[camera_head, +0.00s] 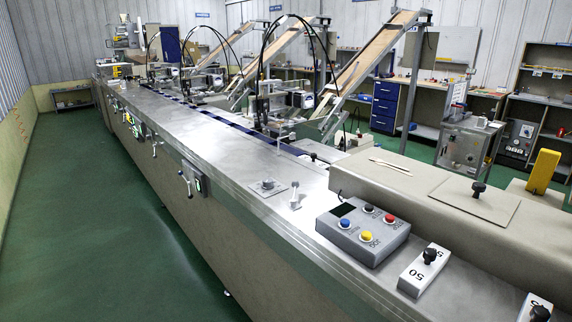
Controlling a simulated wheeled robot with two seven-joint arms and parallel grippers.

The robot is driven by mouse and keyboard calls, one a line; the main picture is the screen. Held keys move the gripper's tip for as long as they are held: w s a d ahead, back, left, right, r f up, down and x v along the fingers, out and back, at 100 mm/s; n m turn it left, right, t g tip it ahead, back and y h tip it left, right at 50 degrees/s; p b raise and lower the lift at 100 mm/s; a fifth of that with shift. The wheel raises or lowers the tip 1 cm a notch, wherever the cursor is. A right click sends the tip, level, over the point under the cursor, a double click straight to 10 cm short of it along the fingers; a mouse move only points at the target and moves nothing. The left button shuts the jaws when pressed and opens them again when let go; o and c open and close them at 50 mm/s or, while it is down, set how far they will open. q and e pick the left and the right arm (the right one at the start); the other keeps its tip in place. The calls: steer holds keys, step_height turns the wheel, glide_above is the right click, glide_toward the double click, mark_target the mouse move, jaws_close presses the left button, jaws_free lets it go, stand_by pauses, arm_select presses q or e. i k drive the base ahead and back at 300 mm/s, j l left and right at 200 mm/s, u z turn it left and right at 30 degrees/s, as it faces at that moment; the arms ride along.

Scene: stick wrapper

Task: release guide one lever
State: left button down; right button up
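The wrapper machine's long steel top (220,157) runs from the near right to the far left. A small upright metal post (295,195) stands on its near part. A low metal fitting (267,187) sits left of that post. A thin vertical rod (279,142) stands farther back by the blue conveyor strip. I cannot tell which of these is the guide one lever. Neither of my grippers is in view.
A control box (362,231) with coloured buttons and white blocks with black knobs (424,269) stand at the near right. A beige cover (450,215) lies behind them. Sloped feed chutes (370,62) rise at the back. The green floor (90,230) on the left is clear.

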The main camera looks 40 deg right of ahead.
mark_target(295, 184)
steer(key=i+z, duration=0.6)
steer(key=z, duration=0.2)
steer(key=i+j+z, duration=0.2)
steer(key=z, duration=0.15)
steer(key=i+j+z, duration=0.4)
steer(key=k+l, duration=0.1)
steer(key=l, duration=0.05)
